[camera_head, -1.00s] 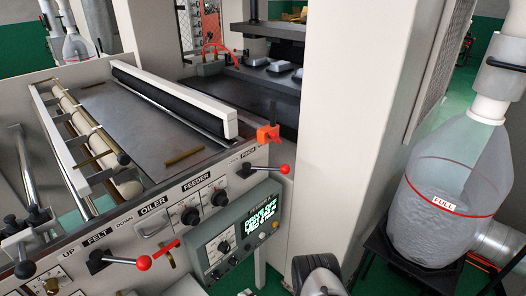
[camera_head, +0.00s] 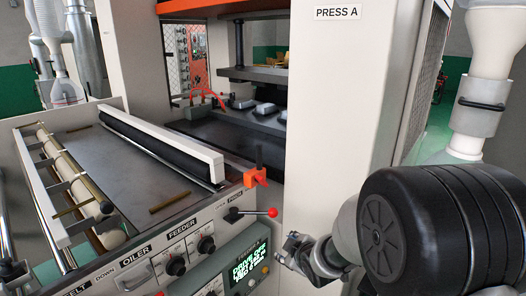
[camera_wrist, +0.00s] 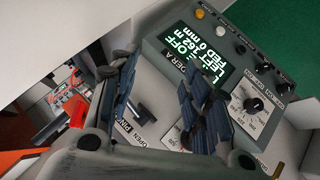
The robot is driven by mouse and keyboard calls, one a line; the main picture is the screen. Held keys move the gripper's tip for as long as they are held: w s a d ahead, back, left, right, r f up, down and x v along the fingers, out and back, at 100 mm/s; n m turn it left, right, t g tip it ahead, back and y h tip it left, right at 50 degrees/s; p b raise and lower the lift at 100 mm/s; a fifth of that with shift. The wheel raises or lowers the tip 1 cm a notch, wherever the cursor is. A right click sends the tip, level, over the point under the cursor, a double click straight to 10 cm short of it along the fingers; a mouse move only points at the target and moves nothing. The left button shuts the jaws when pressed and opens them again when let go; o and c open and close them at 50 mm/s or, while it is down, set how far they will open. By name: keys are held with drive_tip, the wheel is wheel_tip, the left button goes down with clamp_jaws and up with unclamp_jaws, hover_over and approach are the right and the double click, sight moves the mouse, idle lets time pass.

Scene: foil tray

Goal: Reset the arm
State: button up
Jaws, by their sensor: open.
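My gripper (camera_head: 290,250) is at lower middle in the head view, just right of the control panel and below the red-knobbed pinch lever (camera_head: 272,212). My arm's dark joint fills the lower right. In the wrist view my gripper's two blue-grey padded fingers (camera_wrist: 162,102) stand apart with nothing held between them. Behind them lie the pinch label and the control panel (camera_wrist: 190,30) with its lit green display (camera_wrist: 197,57). Whether the fingers touch the panel cannot be told.
The feeder bed (camera_head: 105,165) with its white-framed roller lies at left. An orange clamp (camera_head: 256,178) sits at its corner. The white Press A column (camera_head: 335,100) stands behind my arm. Foil trays (camera_head: 264,108) lie in the press. A pale duct (camera_head: 480,110) rises at right.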

drive_tip(key=s+d+r+m+g+h, duration=0.1)
drive_tip(key=s+d+r+m, duration=0.2)
drive_tip(key=s, duration=0.5)
drive_tip(key=s+d+r+m+g+h, duration=0.1)
drive_tip(key=s+d+r+m, duration=0.15)
drive_tip(key=s+r, duration=0.4)
drive_tip(key=s+d+r+m+g+h, duration=0.1)
drive_tip(key=s+d+r+m, duration=0.2)
drive_tip(key=s, duration=0.5)
drive_tip(key=s+a+m+g+y, duration=0.1)
drive_tip(key=s+a+m+g, duration=0.1)
drive_tip(key=s, duration=1)
drive_tip(key=shift+s+r+m, duration=0.15)
drive_tip(key=shift+s+m, duration=0.2)
drive_tip(key=shift+m, duration=0.5)
drive_tip(key=shift+c, duration=0.6)
